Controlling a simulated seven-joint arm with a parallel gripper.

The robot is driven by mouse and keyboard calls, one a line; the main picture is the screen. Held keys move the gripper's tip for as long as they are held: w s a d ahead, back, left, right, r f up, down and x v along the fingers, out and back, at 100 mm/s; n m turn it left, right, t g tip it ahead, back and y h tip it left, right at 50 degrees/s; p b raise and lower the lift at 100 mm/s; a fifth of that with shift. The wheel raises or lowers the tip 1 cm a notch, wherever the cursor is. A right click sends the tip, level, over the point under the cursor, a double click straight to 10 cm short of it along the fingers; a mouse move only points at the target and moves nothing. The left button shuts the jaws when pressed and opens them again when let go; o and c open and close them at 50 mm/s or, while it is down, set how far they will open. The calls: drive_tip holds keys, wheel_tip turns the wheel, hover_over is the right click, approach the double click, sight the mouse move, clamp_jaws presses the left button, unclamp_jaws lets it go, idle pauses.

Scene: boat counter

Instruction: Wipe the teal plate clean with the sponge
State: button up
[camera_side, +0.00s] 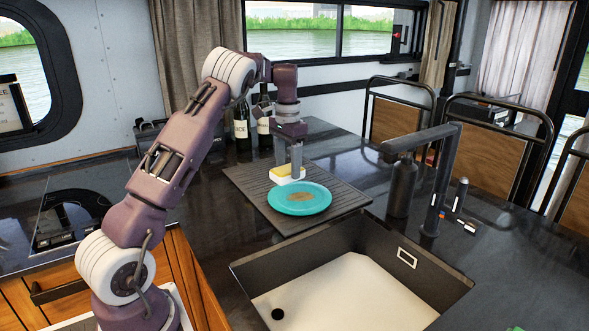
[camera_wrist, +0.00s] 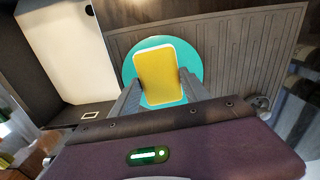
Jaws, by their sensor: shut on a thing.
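The teal plate (camera_side: 299,199) lies on the dark ridged drying board, with a brown smear (camera_side: 301,197) in its middle. My gripper (camera_side: 289,168) is shut on the sponge (camera_side: 287,176), which is yellow on top and white below. In the side view the sponge is at the plate's far left edge; whether it touches the plate I cannot tell. In the wrist view my gripper (camera_wrist: 157,92) has one finger on each side of the yellow sponge (camera_wrist: 156,70). The sponge covers the middle of the teal plate (camera_wrist: 130,68) there and hides the smear.
The drying board (camera_side: 262,208) lies beside the sink (camera_side: 345,285). A black tap (camera_side: 436,185) and a dark bottle (camera_side: 401,187) stand right of the board. Two wine bottles (camera_side: 242,127) stand behind it. The counter at the back right is mostly clear.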

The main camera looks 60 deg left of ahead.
drive_tip(key=shift+d+f, duration=0.1)
drive_tip(key=shift+f, duration=2.9)
drive_tip(key=shift+w+f, duration=0.4)
drive_tip(key=shift+f, duration=0.35)
drive_tip(key=shift+c, duration=0.5)
drive_tip(key=shift+w, duration=3.8)
drive_tip(key=shift+s, duration=4.05)
drive_tip(key=shift+s+r, duration=0.1)
drive_tip(key=shift+s, duration=0.1)
drive_tip(key=shift+r, duration=4)
